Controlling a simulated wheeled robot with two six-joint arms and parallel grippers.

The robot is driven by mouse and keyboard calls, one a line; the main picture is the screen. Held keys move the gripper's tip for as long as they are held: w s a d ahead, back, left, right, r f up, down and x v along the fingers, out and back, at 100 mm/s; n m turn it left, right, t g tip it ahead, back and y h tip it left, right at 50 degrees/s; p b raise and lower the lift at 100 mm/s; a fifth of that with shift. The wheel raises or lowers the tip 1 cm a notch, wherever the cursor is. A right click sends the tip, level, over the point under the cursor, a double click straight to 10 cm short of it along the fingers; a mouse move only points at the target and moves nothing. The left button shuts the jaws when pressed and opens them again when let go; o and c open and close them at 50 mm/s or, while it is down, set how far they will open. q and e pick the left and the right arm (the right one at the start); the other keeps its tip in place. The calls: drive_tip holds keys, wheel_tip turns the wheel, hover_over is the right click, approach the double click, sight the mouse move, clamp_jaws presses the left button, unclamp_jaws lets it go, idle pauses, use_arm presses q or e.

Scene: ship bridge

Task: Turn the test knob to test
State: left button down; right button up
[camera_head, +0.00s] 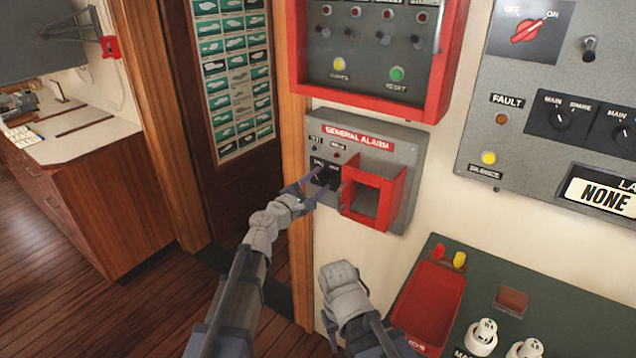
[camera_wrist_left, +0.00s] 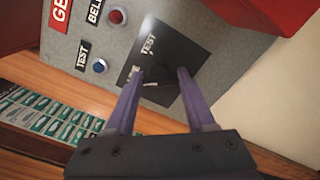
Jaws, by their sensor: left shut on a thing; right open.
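The grey general alarm box (camera_head: 408,150) is on the wall in the head view. The test knob (camera_wrist_left: 157,76) is a small black knob on a black plate (camera_wrist_left: 185,62) with a TEST label. My left gripper (camera_head: 316,186) is at that plate, low on the left of the box. In the left wrist view its purple fingers (camera_wrist_left: 157,88) are on either side of the knob, shut on it. The knob is dark, so its exact pointing direction is hard to tell. My right gripper (camera_head: 345,282) is lower, in front of the wall, open and apart from the box; its fingertips are not clearly visible.
A red square frame (camera_head: 400,200) sticks out just right of the knob plate. A red-framed panel (camera_head: 432,110) is above. A red bin (camera_head: 430,300) and a dark green panel (camera_head: 545,285) are at lower right. A wooden door post (camera_head: 296,130) is at left.

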use_arm(q)
drive_tip(key=shift+m, duration=0.3)
drive_tip(key=m, duration=0.6)
drive_tip(key=shift+f+m, duration=0.1)
drive_tip(key=shift+m, duration=0.2)
drive_tip(key=m, duration=0.6)
drive_tip(key=shift+m, duration=0.3)
idle(0.3)
drive_tip(key=shift+c, duration=1.2)
unclamp_jaws()
drive_tip(key=v, duration=0.8)
